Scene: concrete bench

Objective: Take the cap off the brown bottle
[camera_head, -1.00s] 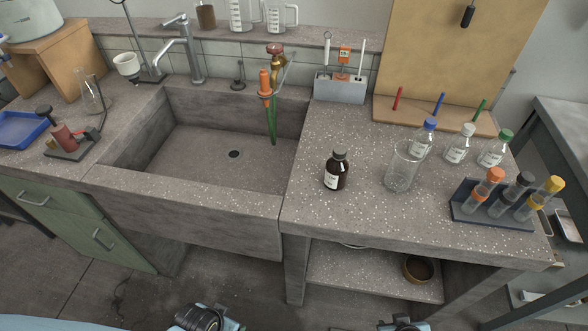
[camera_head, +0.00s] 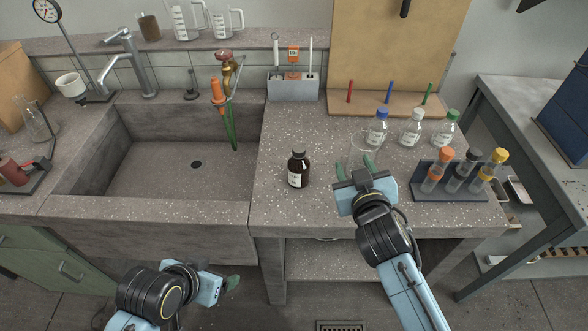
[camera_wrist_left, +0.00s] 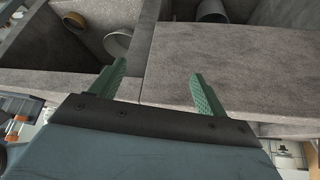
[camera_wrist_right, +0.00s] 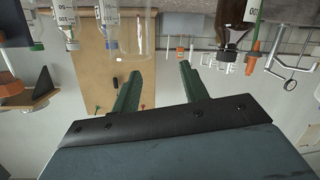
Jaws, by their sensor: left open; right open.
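The brown bottle (camera_head: 298,170) stands upright on the speckled bench, right of the sink, with its dark cap (camera_head: 298,154) on. In the right wrist view a brown bottle (camera_wrist_right: 236,37) shows at the top, right of the fingers. My right gripper (camera_head: 355,168) is open and empty over the bench, to the right of the bottle and in front of the glass beaker (camera_head: 362,140), partly hiding it. My left gripper (camera_head: 229,284) is low in front of the sink, below the bench top and left of the bottle. Its green fingers (camera_wrist_left: 157,84) are apart and empty in the left wrist view.
Blue-, white- and green-capped clear bottles (camera_head: 411,128) stand behind a dark rack (camera_head: 450,189) of capped tubes at the right. The sink (camera_head: 160,165) lies left of the bottle. The bench around the bottle's front is clear.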

